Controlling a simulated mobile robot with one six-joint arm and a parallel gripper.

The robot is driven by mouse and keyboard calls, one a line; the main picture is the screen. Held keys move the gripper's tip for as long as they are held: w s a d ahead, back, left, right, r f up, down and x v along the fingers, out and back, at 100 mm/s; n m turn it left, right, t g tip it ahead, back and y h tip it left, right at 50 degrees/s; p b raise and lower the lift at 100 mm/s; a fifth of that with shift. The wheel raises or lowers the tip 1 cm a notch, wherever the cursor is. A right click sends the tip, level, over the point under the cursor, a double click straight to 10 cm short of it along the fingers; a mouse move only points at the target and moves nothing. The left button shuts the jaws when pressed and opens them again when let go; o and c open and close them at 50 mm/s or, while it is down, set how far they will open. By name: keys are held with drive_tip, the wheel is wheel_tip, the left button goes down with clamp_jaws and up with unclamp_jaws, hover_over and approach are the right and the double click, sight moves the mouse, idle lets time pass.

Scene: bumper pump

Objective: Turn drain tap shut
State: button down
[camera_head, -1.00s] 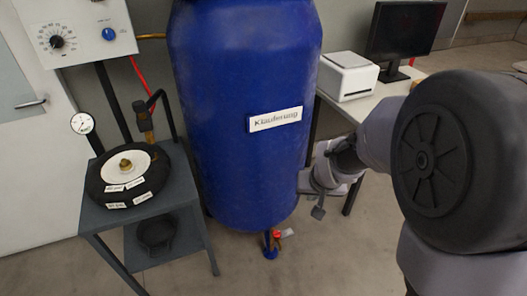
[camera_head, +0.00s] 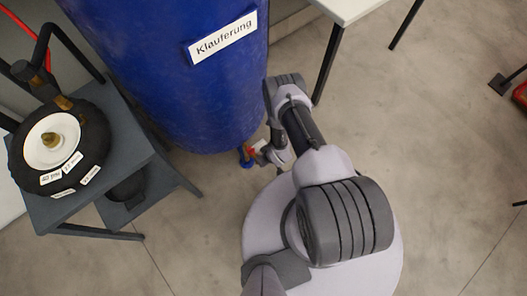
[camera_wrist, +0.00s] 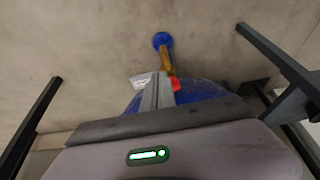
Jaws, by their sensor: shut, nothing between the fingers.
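The drain tap (camera_head: 246,159) hangs at the bottom of the blue tank (camera_head: 190,90). It has a blue lower end and a red part. In the wrist view the brass tap body (camera_wrist: 167,62) runs down from a round blue piece (camera_wrist: 162,40) to the red part (camera_wrist: 174,84). My gripper (camera_head: 264,156) is just right of the tap in the head view. In the wrist view my shut gripper (camera_wrist: 158,88) overlaps the red part. I cannot tell whether they touch. Nothing shows between the fingers, and part of the tap is hidden behind them.
A dark metal stand (camera_head: 120,145) with a black round device stands left of the tank. A white table (camera_head: 345,8) is behind on the right. Dark legs (camera_wrist: 280,60) show at the sides of the wrist view. The floor on the right is mostly clear.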

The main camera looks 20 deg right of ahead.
sight(250, 150)
drive_tip(key=w+f+b, duration=0.1)
drive_tip(key=w+a+f+b, duration=0.1)
drive_tip(key=w, duration=0.1)
drive_tip(key=w+f+b, duration=0.1)
drive_tip(key=f, duration=0.1)
drive_tip(key=shift+w+a+f+b, duration=0.1)
drive_tip(key=shift+w+a+b, duration=0.2)
drive_tip(key=shift+w, duration=0.1)
drive_tip(key=shift+w+a, duration=0.1)
drive_tip(key=shift+w, duration=0.2)
